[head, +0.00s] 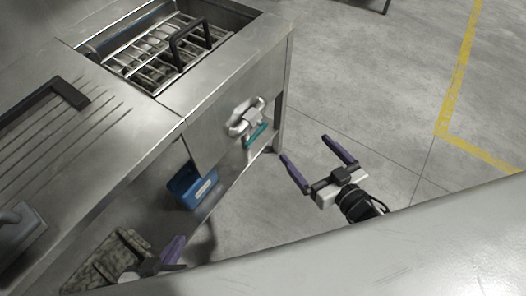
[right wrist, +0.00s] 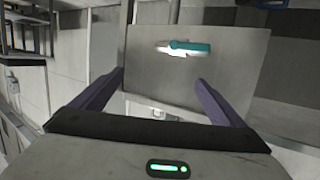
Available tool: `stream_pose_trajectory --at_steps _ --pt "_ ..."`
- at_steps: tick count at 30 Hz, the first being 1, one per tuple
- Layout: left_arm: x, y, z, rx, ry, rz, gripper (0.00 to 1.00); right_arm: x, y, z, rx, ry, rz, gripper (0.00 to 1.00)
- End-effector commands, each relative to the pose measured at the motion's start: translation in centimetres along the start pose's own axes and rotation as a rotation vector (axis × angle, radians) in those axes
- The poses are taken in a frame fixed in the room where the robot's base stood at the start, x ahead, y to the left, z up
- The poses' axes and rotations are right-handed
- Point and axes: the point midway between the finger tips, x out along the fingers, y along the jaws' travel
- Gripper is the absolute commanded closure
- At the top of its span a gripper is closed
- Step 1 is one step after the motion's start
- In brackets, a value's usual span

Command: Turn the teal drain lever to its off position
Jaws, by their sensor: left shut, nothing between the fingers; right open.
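The teal drain lever (head: 256,134) sits on the steel front panel of the washer, just below a chrome fitting (head: 245,117). In the right wrist view the teal lever (right wrist: 189,46) lies about level, in the upper middle beyond my fingers. My right gripper (head: 318,156) is open and empty, to the right of the lever and apart from it. Its two purple fingers also show in the right wrist view (right wrist: 150,100). My left gripper (head: 173,249) is at the lower left of the head view, partly seen, with its purple fingers together and well away from the lever.
A blue container (head: 187,187) stands on the lower shelf below the panel. A wire rack (head: 160,50) with a black handle sits in the washer's top opening. A steel drainboard (head: 60,130) lies to the left. The floor right of the washer is clear.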

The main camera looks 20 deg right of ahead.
Motion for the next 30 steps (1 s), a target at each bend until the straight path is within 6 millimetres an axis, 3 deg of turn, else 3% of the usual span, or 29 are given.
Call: stream_pose_trajectory --at_steps 1,9,15,20,30 --pt "2.3 -0.2 2.2 -0.004 0.005 0.007 1.0 1.9 0.4 1.9 -0.015 0.063 -0.038 0.01" --pt "6.5 0.1 5.6 -0.019 0.024 0.036 1.0 5.9 -0.4 4.2 -0.056 0.232 -0.324 0.01" --pt "7.5 0.3 6.3 -0.024 0.031 0.048 1.0 6.6 -1.1 5.8 -0.068 0.226 -0.458 0.01" --pt "7.6 0.5 6.3 -0.024 0.029 0.052 1.0 7.2 -1.5 5.7 -0.068 0.22 -0.484 0.01" --pt "8.7 0.9 6.6 -0.008 -0.006 0.074 1.0 12.2 -4.2 4.5 -0.066 0.223 -0.482 0.01"
